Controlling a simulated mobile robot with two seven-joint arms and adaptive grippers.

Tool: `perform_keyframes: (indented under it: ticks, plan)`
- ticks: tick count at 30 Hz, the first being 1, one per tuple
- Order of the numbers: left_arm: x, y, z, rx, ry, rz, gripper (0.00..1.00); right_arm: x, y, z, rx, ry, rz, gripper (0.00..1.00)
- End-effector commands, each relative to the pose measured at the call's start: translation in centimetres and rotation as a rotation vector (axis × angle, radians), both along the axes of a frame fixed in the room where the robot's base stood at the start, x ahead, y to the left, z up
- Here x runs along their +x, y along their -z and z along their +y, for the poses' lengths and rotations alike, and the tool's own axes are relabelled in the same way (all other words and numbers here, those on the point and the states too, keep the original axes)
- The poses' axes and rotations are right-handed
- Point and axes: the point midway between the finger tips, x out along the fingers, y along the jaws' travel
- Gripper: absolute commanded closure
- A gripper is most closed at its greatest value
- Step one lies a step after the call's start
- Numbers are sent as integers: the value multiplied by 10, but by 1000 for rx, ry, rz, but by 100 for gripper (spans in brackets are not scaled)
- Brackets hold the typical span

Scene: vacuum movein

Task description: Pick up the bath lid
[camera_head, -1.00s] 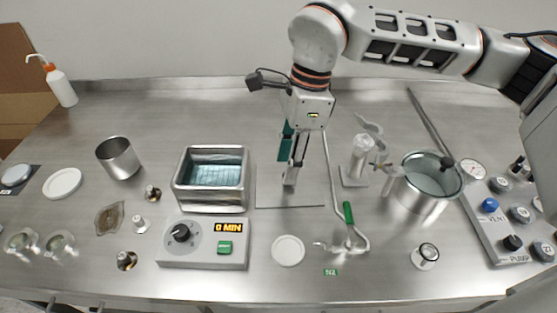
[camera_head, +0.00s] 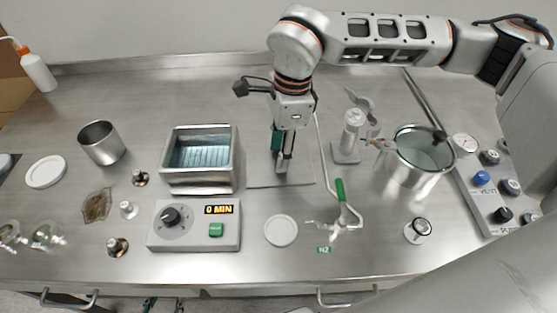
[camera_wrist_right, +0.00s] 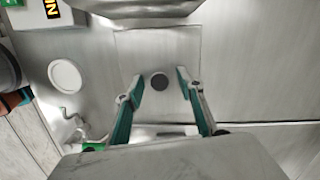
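The bath lid (camera_wrist_right: 140,50) is a flat square metal plate with a dark round knob (camera_wrist_right: 160,81) at its middle. In the head view the lid (camera_head: 303,178) lies on the bench just right of the open metal water bath (camera_head: 199,182). My right gripper (camera_head: 281,168) points down over the lid and hides its knob in the head view. In the right wrist view the gripper (camera_wrist_right: 160,76) is open, with one green-backed finger on each side of the knob and a visible gap to it. My left gripper is not in view.
A control box (camera_head: 193,235) reading 0 MIN stands in front of the bath. A green-handled valve (camera_head: 341,190) and its thin pipe run close to the lid's right side. A clear cylinder (camera_head: 350,135) and a pot (camera_head: 421,165) stand farther right. Bench behind the bath is clear.

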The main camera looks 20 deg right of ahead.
Motion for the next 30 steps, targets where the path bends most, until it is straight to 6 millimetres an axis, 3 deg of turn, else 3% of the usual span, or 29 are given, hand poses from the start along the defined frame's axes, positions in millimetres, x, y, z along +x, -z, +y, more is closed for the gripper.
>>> perform_keyframes:
  ticks: [4,9,22,30]
  plan:
    - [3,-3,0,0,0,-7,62,0,-1,0,0,0,-1,62]
    - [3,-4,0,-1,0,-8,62,0,-1,0,0,0,0,100]
    - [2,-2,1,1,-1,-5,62,0,-5,0,0,0,-1,100]
    - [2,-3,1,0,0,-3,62,1,-36,0,1,-1,-5,100]
